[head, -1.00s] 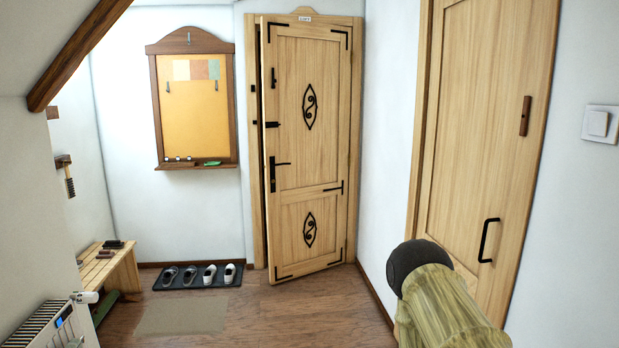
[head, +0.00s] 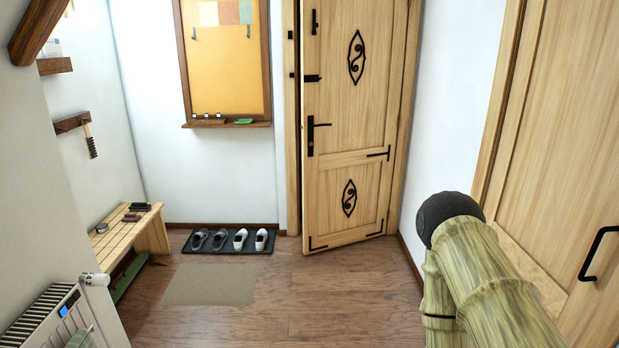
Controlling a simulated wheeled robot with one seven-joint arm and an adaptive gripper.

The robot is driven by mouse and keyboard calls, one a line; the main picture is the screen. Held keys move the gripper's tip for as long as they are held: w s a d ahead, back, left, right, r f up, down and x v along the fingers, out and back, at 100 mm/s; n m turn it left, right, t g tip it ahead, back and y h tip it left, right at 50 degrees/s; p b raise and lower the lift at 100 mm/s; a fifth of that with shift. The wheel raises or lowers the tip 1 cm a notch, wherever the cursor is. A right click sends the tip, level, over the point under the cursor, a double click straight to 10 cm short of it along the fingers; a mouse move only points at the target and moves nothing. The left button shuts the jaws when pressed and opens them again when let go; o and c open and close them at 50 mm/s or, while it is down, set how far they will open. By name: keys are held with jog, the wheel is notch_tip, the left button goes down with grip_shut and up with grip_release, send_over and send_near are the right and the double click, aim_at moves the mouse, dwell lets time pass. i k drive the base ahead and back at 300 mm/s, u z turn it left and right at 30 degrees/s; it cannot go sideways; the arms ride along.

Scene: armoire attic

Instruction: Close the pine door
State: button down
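The pine door (head: 345,150) stands at the back wall, right of centre in the head view. It is slightly ajar. Its left edge, with a black lever handle (head: 316,130), stands out from the frame (head: 291,120) into the room, and a narrow dark gap shows there. Its right edge is close to the frame. Black scroll ornaments and corner fittings sit on its face. The door's top is cut off by the picture. My gripper is not in view; only part of my arm shows at the lower right, apart from the door.
Shoes (head: 240,239) on a black tray (head: 205,252) stand left of the door. A bench (head: 130,235) and a radiator (head: 50,320) are at left. Another wooden door (head: 560,150) is at right. The floor (head: 335,290) before the ajar door is clear.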

aim_at(357, 48)
jog(key=i, duration=3.25)
